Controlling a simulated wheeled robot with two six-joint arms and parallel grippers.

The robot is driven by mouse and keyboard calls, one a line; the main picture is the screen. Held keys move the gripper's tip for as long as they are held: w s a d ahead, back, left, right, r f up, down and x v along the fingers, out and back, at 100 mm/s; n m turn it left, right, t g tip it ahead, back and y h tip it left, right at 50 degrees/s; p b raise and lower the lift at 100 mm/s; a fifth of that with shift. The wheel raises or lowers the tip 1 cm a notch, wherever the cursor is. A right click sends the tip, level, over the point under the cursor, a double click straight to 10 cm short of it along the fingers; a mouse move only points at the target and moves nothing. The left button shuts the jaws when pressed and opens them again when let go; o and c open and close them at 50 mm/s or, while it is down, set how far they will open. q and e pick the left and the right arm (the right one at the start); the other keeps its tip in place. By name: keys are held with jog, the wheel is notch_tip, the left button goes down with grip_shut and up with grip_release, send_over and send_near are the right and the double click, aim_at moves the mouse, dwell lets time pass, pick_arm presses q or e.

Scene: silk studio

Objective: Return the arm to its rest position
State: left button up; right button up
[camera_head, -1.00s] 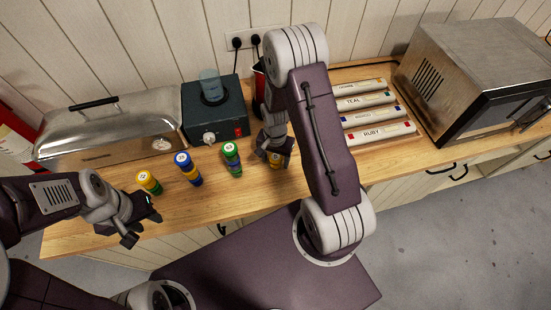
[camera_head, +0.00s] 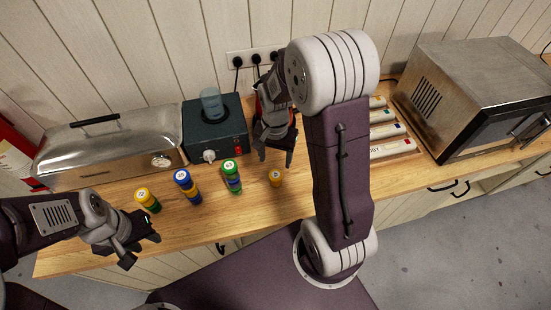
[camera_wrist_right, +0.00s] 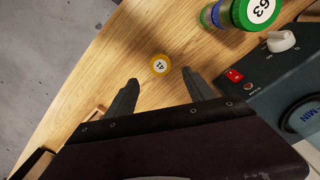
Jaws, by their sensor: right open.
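My right gripper (camera_head: 275,158) is open and empty above the wooden counter in the head view. Its two fingers (camera_wrist_right: 163,90) also show apart in the right wrist view. A small yellow-topped spool (camera_head: 276,178) stands on the counter just past the fingertips; its top reads 41 in the right wrist view (camera_wrist_right: 160,64). The spool and the fingers are apart. My left gripper (camera_head: 142,244) is over the counter's front left edge; whether its fingers are open is unclear in the head view.
Stacked spools stand in a row: yellow-green (camera_head: 148,200), blue-yellow (camera_head: 187,186), green-blue (camera_head: 231,177). Behind are a dark heater box (camera_head: 215,130) and a silver lidded appliance (camera_head: 110,145). Labelled bars (camera_head: 390,148) lie partly hidden behind my right arm. A microwave (camera_head: 470,90) stands at right.

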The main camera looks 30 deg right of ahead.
jog(key=s+a+r+n+t, duration=0.1)
jog(key=s+a+r+n, duration=0.1)
jog(key=s+a+n, duration=0.5)
pick_arm(q)
jog(key=shift+f+b, duration=2)
pick_arm(e)
jog(key=shift+n, duration=0.8)
jog(key=shift+s+d+f, duration=0.2)
jog(key=shift+d+f, duration=0.2)
jog(key=shift+f, duration=0.35)
jog(key=shift+s+d+f, duration=0.15)
jog(key=shift+d+f, duration=0.25)
jog(key=shift+f, duration=0.3)
jog(key=shift+s+d+f, duration=0.2)
jog(key=shift+d+f, duration=0.2)
jog(key=shift+f, duration=0.35)
